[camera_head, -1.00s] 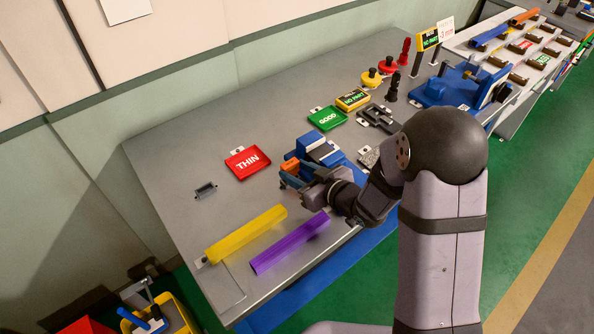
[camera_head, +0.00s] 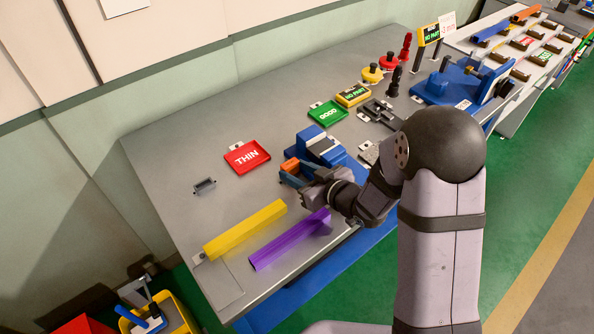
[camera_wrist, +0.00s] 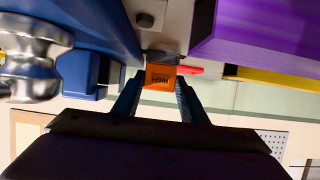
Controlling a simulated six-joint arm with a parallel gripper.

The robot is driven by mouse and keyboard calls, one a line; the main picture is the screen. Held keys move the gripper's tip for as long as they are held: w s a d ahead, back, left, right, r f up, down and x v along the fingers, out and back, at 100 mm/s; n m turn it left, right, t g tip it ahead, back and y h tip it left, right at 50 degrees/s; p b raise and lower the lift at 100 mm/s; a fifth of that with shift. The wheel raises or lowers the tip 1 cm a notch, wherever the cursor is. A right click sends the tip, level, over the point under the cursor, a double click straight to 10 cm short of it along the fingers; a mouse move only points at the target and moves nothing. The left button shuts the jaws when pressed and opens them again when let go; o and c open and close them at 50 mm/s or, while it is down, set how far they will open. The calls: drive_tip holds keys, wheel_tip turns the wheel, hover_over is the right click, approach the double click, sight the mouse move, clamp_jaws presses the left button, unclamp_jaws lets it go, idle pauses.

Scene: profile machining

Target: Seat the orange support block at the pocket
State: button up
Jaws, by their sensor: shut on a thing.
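The orange support block (camera_wrist: 160,77) is held between the two dark blue fingers of my gripper (camera_wrist: 156,96) in the wrist view, with dark lettering on its face. In the head view, a little of the orange block (camera_head: 290,164) shows past my gripper (camera_head: 292,174), at the left end of the blue fixture (camera_head: 318,146). In the wrist view the block's far end is close to a grey part, and I cannot tell whether they touch. The pocket is not clearly visible, and my wrist hides part of the fixture's front.
A yellow bar (camera_head: 246,230) and a purple bar (camera_head: 290,240) lie on the grey bench in front. A red THIN tray (camera_head: 247,157) and a green GOOD tray (camera_head: 327,114) stand behind. A small grey bracket (camera_head: 204,187) sits at left. Bare bench lies around it.

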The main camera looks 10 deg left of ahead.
drive_tip(key=o, duration=1.3)
drive_tip(key=shift+c, duration=0.2)
drive_tip(key=shift+d, duration=0.1)
drive_tip(key=shift+b+v, duration=0.65)
drive_tip(key=shift+v, duration=3)
